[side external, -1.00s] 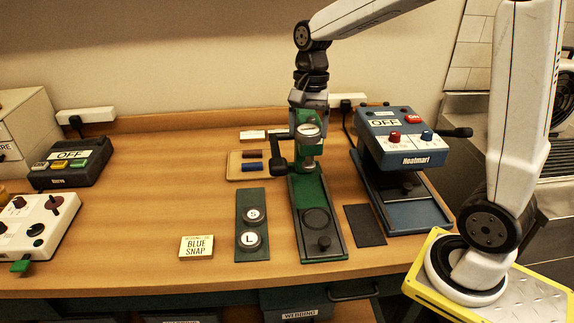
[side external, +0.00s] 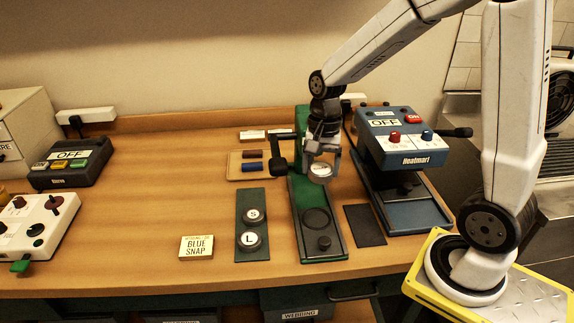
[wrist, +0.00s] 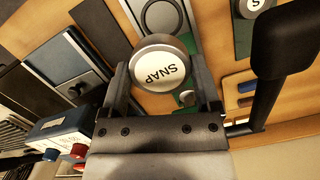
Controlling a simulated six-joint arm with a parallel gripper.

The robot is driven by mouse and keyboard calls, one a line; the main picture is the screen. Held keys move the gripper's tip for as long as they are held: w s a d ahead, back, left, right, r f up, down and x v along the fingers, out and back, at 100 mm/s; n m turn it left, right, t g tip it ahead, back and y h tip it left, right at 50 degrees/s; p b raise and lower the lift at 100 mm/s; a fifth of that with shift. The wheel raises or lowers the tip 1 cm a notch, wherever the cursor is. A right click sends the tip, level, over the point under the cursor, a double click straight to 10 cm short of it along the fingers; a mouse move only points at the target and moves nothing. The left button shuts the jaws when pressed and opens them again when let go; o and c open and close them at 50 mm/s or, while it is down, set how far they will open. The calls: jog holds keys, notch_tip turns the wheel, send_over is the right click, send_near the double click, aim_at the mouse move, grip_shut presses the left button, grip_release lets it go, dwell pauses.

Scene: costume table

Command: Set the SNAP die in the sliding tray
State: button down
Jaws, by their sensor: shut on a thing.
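My gripper (side external: 321,160) is shut on the SNAP die (side external: 320,172), a round metal piece with a white top. In the wrist view, the die (wrist: 158,66) sits between the two fingers (wrist: 165,85), and its label reads SNAP. The die is in the air, apart from the tray. The sliding tray (side external: 299,196) is the dark plate in the green press, with a round recess (side external: 316,218) and a black knob near its front. The recess (wrist: 161,15) also shows at the top of the wrist view, and looks empty.
The green press (side external: 302,122) stands behind the tray, with its black lever at left. A green plate (side external: 252,194) with the S and L dies lies to the left. The blue heat press (side external: 402,140) and a dark mat (side external: 365,225) are to the right.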

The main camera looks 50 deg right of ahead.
aim_at(321, 163)
notch_tip(321, 163, down, 6)
jog(key=shift+f, duration=0.25)
jog(key=shift+f, duration=0.15)
jog(key=shift+f, duration=2.75)
jog(key=shift+f, duration=0.6)
jog(key=shift+c, duration=0.3)
grip_release()
jog(key=shift+w+d+r, duration=0.1)
jog(key=shift+d+r, duration=0.15)
jog(key=shift+r, duration=1.55)
jog(key=shift+w+d+r, duration=0.15)
jog(key=shift+d+r, duration=0.05)
jog(key=shift+r, duration=1.65)
jog(key=shift+w+d+r, duration=0.1)
jog(key=shift+d+r, duration=0.15)
jog(key=shift+r, duration=1.55)
